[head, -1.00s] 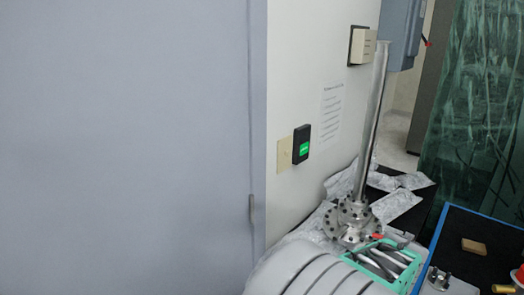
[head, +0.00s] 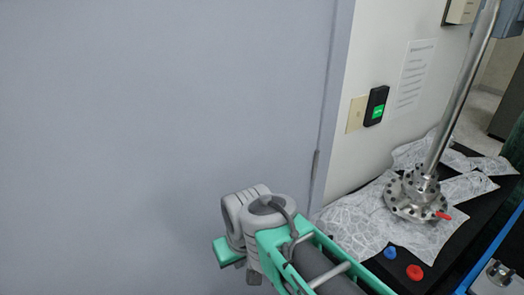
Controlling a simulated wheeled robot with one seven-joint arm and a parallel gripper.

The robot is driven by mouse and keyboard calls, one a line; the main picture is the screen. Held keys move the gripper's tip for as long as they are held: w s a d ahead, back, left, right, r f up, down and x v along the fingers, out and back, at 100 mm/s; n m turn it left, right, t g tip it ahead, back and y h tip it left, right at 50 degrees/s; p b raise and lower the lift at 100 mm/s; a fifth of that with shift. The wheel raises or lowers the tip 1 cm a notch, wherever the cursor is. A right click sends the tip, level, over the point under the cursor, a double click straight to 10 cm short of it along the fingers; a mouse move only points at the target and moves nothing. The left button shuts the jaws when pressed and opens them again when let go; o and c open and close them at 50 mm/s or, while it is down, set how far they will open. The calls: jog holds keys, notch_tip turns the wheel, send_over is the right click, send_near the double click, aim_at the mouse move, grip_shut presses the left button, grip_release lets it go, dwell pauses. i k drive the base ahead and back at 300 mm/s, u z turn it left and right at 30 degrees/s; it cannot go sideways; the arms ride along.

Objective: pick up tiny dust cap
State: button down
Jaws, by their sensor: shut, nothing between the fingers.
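Two small caps lie on the dark bench top at the lower right in the head view: a blue one (head: 390,253) and a larger red one (head: 414,272). A small red piece (head: 443,215) shows at the edge of the flanged metal base. I cannot tell which of these is the tiny dust cap. My arm, with grey joints and a green frame, fills the bottom middle, left of the caps. My gripper's fingertips do not show.
A tall steel tube (head: 463,85) rises from a bolted flange (head: 412,197) on crumpled foil (head: 360,225). A blue-edged tray (head: 495,245) with a metal fitting (head: 498,274) lies at the right. A large grey panel (head: 150,120) covers the left.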

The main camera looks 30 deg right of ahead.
aim_at(390, 253)
jog(key=z, duration=1.2)
jog(key=k, duration=0.55)
jog(key=z, duration=0.65)
